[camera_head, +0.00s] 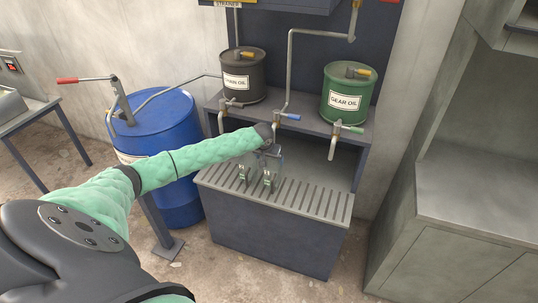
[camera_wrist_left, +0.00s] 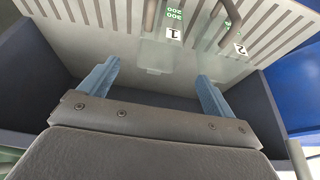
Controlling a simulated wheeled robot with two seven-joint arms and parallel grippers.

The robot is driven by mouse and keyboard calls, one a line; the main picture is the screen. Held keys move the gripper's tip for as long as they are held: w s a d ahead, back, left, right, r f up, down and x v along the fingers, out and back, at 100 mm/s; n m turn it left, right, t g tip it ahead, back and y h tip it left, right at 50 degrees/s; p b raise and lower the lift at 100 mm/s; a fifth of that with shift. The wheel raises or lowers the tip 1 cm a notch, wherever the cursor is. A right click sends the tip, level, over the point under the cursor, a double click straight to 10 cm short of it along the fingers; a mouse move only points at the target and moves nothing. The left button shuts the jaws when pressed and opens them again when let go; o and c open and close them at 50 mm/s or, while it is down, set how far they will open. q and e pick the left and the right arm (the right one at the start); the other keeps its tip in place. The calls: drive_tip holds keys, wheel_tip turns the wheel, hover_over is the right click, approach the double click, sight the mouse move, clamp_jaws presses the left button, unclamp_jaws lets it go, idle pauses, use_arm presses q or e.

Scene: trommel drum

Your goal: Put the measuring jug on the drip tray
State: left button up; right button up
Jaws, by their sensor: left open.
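Two clear measuring jugs with green scale marks stand close together on the slotted drip tray (camera_head: 315,203). One jug (camera_head: 244,173) is on the left in the head view and the other (camera_head: 268,180) is just right of it. In the left wrist view, the jug marked 1 (camera_wrist_left: 173,33) and the jug marked 2 (camera_wrist_left: 238,46) show over the tray slots (camera_wrist_left: 275,25). My left gripper (camera_head: 270,152) is at the jugs, partly hiding their tops. Its blue fingers (camera_wrist_left: 155,78) are apart with nothing clearly gripped. My right gripper is out of view.
A chain oil drum (camera_head: 243,80) and a gear oil drum (camera_head: 347,95) sit on the shelf above, with taps (camera_head: 335,140) hanging over the tray. A blue barrel (camera_head: 180,140) stands left. A grey counter (camera_head: 480,195) is at the right.

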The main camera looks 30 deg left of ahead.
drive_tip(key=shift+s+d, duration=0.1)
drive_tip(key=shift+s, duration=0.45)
